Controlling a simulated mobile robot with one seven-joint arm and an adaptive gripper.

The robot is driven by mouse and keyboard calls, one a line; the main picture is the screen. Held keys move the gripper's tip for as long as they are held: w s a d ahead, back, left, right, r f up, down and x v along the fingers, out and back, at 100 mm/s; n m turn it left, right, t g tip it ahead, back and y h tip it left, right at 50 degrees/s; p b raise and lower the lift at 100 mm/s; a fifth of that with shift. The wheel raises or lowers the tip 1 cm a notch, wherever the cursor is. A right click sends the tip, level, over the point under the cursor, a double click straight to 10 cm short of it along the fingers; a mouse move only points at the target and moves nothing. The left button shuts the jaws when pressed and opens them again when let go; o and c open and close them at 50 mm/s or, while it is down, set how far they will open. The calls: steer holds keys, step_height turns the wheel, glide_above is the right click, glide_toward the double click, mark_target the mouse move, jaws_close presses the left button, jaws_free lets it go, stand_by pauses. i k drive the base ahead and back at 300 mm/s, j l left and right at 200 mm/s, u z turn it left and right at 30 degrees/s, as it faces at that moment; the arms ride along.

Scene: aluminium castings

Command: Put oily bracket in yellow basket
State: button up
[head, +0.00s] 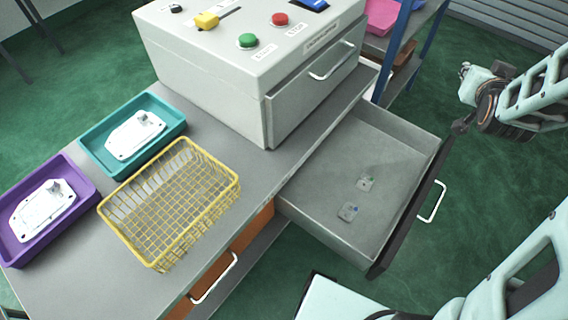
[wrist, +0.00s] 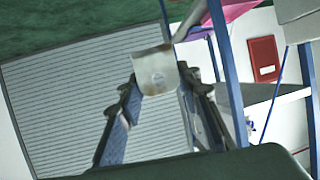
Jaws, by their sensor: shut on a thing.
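My gripper (wrist: 158,80) is shut on a pale grey bracket (wrist: 153,72) with a brownish stain along its upper edge. The bracket sits between the fingertips in the wrist view. The yellow basket (head: 128,238) is a wire basket on the grey bench, between the trays and the open drawer. It looks empty. In the head view my arm is at the far right, beyond the drawer and well apart from the basket. The fingertips and the held bracket are not clear there.
A teal tray (head: 92,137) and a purple tray (head: 82,184) each hold a white casting. A control box (head: 210,75) with buttons stands behind. Blue-posted shelving (head: 392,60) is at the back.

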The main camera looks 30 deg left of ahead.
mark_target(179, 208)
steer(key=k+u, duration=0.15)
steer(key=k, duration=0.45)
steer(key=u, duration=1.35)
